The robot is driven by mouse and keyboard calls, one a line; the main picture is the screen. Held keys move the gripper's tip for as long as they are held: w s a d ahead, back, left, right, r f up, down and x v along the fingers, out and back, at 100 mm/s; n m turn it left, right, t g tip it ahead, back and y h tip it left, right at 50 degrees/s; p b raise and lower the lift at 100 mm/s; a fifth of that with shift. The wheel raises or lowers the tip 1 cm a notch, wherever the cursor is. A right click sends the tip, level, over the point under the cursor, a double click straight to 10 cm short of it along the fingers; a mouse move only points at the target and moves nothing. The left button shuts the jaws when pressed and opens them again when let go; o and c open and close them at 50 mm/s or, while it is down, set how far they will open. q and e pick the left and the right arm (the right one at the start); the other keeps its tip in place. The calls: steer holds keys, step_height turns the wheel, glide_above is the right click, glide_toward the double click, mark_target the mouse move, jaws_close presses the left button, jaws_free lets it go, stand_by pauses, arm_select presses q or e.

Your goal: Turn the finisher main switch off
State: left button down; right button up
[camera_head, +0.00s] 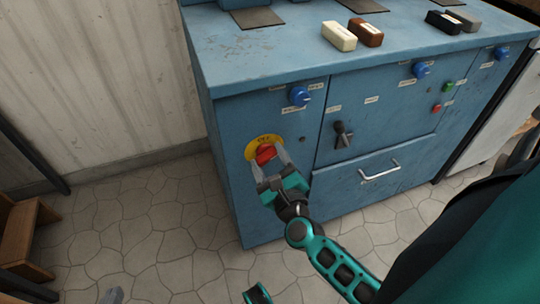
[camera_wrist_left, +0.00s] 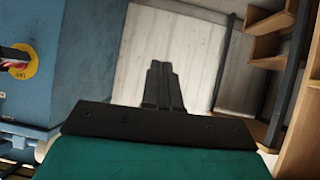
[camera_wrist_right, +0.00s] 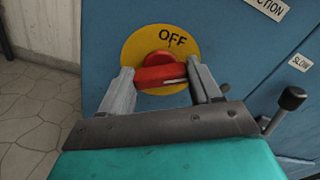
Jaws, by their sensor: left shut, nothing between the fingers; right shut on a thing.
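The finisher main switch is a red rotary knob (camera_head: 265,153) on a yellow round plate (camera_head: 252,146) on the blue cabinet's front left panel. In the right wrist view, the plate (camera_wrist_right: 133,49) reads OFF at its top, and the red handle (camera_wrist_right: 158,76) lies nearly crosswise, its white mark toward the right. My right gripper (camera_wrist_right: 160,73) is shut on the handle, one finger at each end. My left gripper (camera_wrist_left: 162,72) is shut and empty, away from the cabinet. The plate (camera_wrist_left: 24,66) also shows at the left edge of the left wrist view.
The blue cabinet (camera_head: 230,195) carries blue knobs (camera_head: 300,96), a black lever (camera_head: 342,134), green and red buttons and a drawer handle (camera_head: 380,170). Several blocks lie on its top. A wooden shelf (camera_head: 22,235) stands at the left.

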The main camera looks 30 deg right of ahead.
steer(key=n+p, duration=0.1)
steer(key=n, duration=0.2)
steer(key=shift+r, duration=0.15)
steer(key=shift+n+p, duration=0.7)
steer(key=shift+n, duration=0.1)
steer(key=n+p, duration=0.1)
steer(key=n, duration=0.1)
steer(key=shift+a+n, duration=0.1)
steer(key=shift+n, duration=0.3)
steer(key=shift+n+p, duration=0.8)
steer(key=shift+n, duration=0.3)
arm_select(q)
steer(key=shift+s+a+r+p, duration=0.15)
steer(key=shift+a+r, duration=0.05)
steer(key=shift+r, duration=0.45)
steer(key=shift+s+a+r+p, duration=0.1)
steer(key=shift+a+r, duration=0.1)
steer(key=shift+r, duration=0.5)
steer(key=shift+s+a+r+p, duration=0.15)
steer(key=shift+a+r, duration=0.05)
steer(key=shift+r, duration=0.45)
arm_select(e)
steer(key=shift+f+n, duration=0.25)
steer(key=shift+n, duration=0.65)
arm_select(q)
steer(key=shift+d+r, duration=0.1)
steer(key=shift+w+r, duration=0.1)
arm_select(e)
steer(key=shift+n, duration=0.3)
